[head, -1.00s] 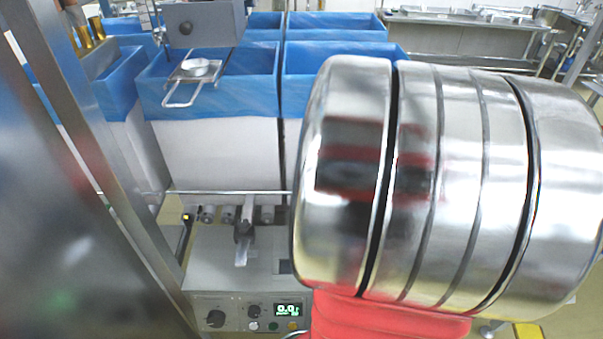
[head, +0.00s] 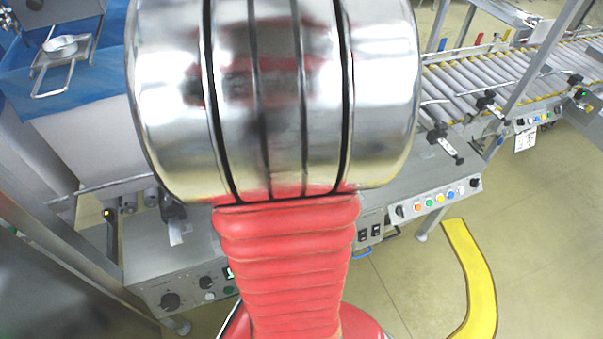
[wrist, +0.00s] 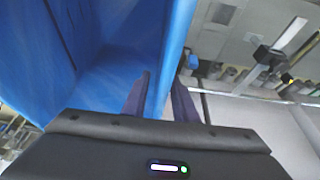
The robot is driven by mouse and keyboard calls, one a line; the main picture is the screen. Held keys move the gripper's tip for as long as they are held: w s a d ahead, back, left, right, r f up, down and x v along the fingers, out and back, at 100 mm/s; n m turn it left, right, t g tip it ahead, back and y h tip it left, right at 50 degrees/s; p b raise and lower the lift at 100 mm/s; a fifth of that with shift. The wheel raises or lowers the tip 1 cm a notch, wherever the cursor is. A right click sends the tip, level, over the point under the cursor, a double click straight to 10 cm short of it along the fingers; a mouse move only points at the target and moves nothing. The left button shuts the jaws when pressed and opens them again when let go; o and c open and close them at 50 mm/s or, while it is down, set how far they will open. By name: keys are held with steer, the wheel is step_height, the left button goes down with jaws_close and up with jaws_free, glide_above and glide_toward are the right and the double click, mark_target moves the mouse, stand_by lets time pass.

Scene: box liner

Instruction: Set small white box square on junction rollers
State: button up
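In the wrist view my gripper (wrist: 160,98) shows two dark fingers with a gap between them, so it is open. The upper edge of a blue liner (wrist: 172,50) runs down between the fingers. I cannot tell whether either finger touches it. A white wall (wrist: 250,125) lies to the right of that edge. In the head view a white box (head: 82,150) with a blue liner stands at the left, partly behind my arm. I cannot tell which box is the small one. Conveyor rollers (head: 505,72) run across the upper right. My gripper is hidden in the head view.
A control panel (head: 435,203) with coloured buttons is right of my arm. Another panel with knobs (head: 190,290) is at lower left. A metal holder with a small dish (head: 62,48) hangs over the blue liner. A yellow floor strip (head: 472,275) curves across open floor at right.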

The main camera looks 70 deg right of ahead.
steer(key=shift+f, duration=0.2)
steer(key=shift+c, duration=0.5)
jaws_close()
stand_by(1.1)
